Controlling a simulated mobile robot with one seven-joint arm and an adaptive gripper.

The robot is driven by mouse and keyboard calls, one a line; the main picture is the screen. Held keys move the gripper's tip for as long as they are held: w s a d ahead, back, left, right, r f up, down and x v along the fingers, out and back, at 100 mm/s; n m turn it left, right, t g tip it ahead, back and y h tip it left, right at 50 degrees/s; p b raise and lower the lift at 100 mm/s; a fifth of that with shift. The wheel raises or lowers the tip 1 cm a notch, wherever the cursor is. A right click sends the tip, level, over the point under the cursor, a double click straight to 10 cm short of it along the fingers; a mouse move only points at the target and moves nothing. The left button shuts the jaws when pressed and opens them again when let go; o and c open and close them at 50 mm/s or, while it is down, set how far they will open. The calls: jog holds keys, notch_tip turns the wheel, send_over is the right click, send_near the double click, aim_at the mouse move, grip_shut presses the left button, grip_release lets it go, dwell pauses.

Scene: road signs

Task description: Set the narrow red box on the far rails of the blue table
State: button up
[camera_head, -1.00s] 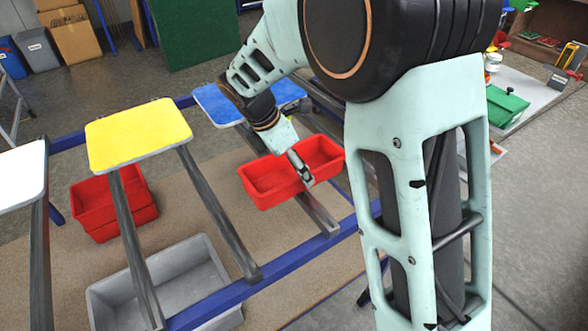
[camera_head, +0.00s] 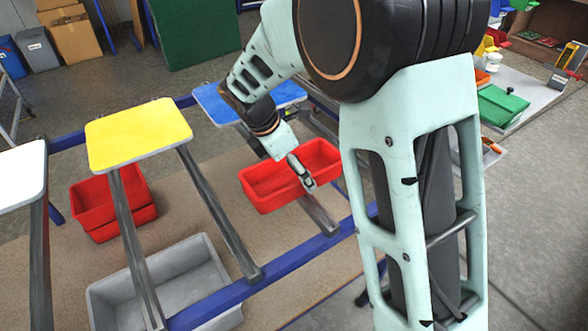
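The narrow red box (camera_head: 268,182) is at the rails in front of the blue board (camera_head: 210,101), right of centre. It looks about level, with its open top up. My gripper (camera_head: 308,184) is at the box's near long side and appears shut on its rim. The fingertips are small, and their inner faces are hidden. A grey rail (camera_head: 320,215) comes out from under the box toward the blue frame (camera_head: 305,252). I cannot tell whether the box rests on the rails or hangs just above them.
A yellow board (camera_head: 138,135) and a white board (camera_head: 18,172) stand to the left on similar rails. Stacked red boxes (camera_head: 112,205) and a grey bin (camera_head: 185,270) sit below, on the floor side. My arm hides the area right of the box.

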jog(key=v, duration=1.2)
jog(key=shift+a, duration=0.1)
